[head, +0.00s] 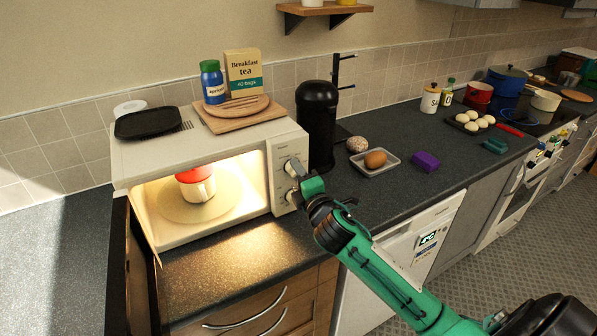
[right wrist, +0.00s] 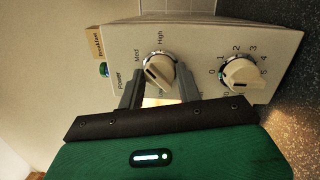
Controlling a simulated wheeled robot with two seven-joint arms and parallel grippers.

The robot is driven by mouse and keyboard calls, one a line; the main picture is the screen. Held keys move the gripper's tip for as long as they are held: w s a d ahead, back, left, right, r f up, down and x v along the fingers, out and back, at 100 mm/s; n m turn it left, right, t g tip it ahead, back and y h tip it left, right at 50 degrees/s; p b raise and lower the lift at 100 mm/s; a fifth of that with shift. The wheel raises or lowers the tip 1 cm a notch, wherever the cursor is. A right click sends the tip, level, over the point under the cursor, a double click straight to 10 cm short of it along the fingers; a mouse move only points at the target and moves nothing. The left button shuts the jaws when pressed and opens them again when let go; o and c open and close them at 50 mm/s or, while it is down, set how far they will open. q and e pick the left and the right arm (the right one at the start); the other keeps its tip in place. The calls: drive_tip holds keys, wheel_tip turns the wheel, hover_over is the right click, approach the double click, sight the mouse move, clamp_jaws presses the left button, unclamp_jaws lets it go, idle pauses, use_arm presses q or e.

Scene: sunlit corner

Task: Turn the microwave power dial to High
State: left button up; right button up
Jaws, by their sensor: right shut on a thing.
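The white microwave (head: 262,134) stands on the counter at the left, its inside lit, with two dials on its right-hand panel. The power dial (right wrist: 160,73) is the upper one, a cream knob with a raised grip, lettered Med and High; a third label is partly hidden by my gripper. Its dark mark points to the lower left in the right wrist view, away from High. My right gripper (right wrist: 158,88) is shut on this dial, a finger on either side. In the head view the right gripper (head: 300,182) covers part of the panel. My left gripper is not in view.
The numbered dial (right wrist: 241,74) is close beside my right finger. A red-and-white pot (head: 197,185) sits inside the microwave. A black canister (head: 317,125) stands just right of it. A tray with an egg (head: 375,159) and a purple block (head: 425,162) lie further right.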

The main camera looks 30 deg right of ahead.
drive_tip(key=shift+r+m+g+h+p, duration=0.2)
drive_tip(key=shift+m+p, duration=0.8)
drive_tip(key=shift+m, duration=1.25)
drive_tip(key=shift+f+m+g+h+p, duration=0.1)
drive_tip(key=shift+m+g+p, duration=0.2)
drive_tip(key=shift+m+p, duration=1.35)
drive_tip(key=shift+m+b, duration=0.6)
drive_tip(key=shift+m, duration=0.2)
drive_tip(key=o, duration=1)
